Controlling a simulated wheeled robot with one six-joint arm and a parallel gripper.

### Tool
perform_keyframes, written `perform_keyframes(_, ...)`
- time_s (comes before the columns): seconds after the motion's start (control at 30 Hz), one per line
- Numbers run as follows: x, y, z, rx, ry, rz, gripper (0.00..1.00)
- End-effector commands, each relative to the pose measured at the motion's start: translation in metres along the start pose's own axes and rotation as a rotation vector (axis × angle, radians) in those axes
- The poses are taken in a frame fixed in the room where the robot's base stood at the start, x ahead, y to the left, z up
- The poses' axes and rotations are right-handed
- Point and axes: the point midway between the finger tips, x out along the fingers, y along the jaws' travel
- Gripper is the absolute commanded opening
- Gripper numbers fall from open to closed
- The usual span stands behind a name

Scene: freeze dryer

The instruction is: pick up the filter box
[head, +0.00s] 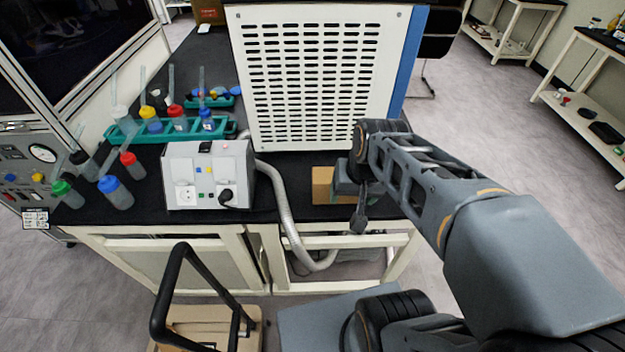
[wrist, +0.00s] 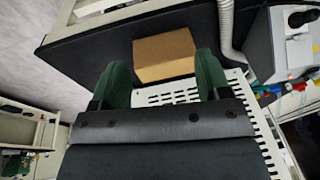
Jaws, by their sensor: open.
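The filter box is a plain brown cardboard box (head: 322,186) on the black bench top, in front of the white vented cabinet. In the head view my arm hides its right part. In the wrist view the box (wrist: 165,55) lies just beyond the fingertips, roughly between them and nearer the right finger. My gripper (wrist: 160,72) is open with two green fingers spread apart, and nothing is between them. In the head view my gripper (head: 358,215) is dark and small, at the box's right side near the bench's front edge; whether it touches the box cannot be told.
A vented white cabinet (head: 315,80) stands right behind the box. A grey hose (head: 284,200) runs down left of it, from near a grey socket unit (head: 208,176). A green rack (head: 170,131) with coloured-cap bottles is further left. A black-handled cart (head: 190,325) stands in front.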

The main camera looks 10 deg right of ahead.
Motion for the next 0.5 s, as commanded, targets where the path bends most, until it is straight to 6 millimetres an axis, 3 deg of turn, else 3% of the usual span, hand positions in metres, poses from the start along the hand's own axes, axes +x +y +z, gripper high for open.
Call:
perform_keyframes(0.3, 0.034, 0.044, -0.079, 0.781, -0.467, -0.248, 1.0)
perform_keyframes(0.5, 0.061, 0.093, -0.121, 1.163, -0.723, -0.449, 1.0)
